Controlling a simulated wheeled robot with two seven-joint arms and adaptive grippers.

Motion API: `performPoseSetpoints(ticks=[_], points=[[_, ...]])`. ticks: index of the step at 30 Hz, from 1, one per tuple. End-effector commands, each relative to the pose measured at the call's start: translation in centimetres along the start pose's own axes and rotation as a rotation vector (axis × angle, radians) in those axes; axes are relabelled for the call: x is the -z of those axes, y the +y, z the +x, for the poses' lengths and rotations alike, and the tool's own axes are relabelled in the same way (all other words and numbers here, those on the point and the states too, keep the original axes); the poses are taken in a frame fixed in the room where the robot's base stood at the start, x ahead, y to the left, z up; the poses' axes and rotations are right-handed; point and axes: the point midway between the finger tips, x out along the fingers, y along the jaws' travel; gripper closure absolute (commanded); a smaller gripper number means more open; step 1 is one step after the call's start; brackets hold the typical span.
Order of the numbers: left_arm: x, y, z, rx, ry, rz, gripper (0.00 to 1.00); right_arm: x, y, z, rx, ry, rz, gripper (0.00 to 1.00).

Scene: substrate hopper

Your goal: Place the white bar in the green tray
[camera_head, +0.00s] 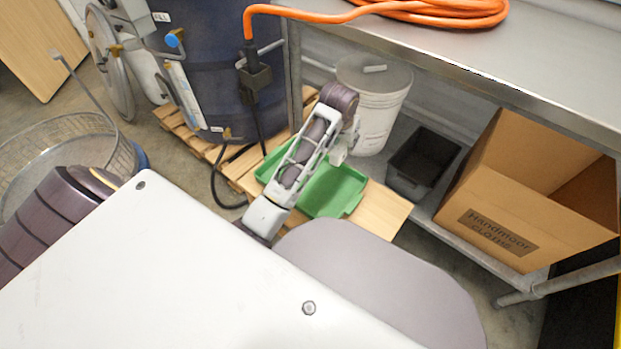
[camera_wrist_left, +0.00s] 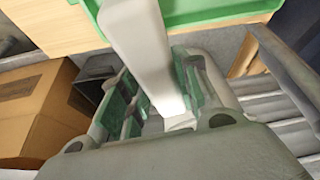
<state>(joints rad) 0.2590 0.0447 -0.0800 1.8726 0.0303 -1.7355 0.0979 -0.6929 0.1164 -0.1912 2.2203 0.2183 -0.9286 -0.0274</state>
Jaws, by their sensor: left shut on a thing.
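The green tray (camera_head: 335,190) lies on a light wooden surface, partly hidden behind my left arm in the head view. Its green edge also shows at the top of the left wrist view (camera_wrist_left: 215,14). My left gripper (camera_head: 339,150) is at the far side of the tray, near the white bucket, and its fingers are hard to make out there. In the left wrist view the gripper (camera_wrist_left: 160,88) is shut on the white bar (camera_wrist_left: 138,40). The bar points away from the palm towards the tray, with the tray beyond it. Whether they touch is unclear. My right gripper is not in view.
A white lidded bucket (camera_head: 378,105) stands behind the gripper. A dark bin (camera_head: 423,160) and an open cardboard box (camera_head: 520,205) stand right of the tray under a metal table (camera_head: 450,60). A blue drum (camera_head: 215,65) and black hose are on the left.

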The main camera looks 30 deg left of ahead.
Motion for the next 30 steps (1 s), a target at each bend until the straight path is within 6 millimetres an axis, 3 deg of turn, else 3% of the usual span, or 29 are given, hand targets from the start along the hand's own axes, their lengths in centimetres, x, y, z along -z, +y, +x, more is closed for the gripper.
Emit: performPoseSetpoints(ticks=[15, 30], points=[[1.7, -6.9, -3.3, -0.004, 0.000, 0.017, 0.96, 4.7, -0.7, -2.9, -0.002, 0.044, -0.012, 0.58], [0.8, -10.0, -3.3, -0.037, -0.002, 0.099, 0.96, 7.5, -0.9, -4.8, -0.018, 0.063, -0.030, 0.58]])
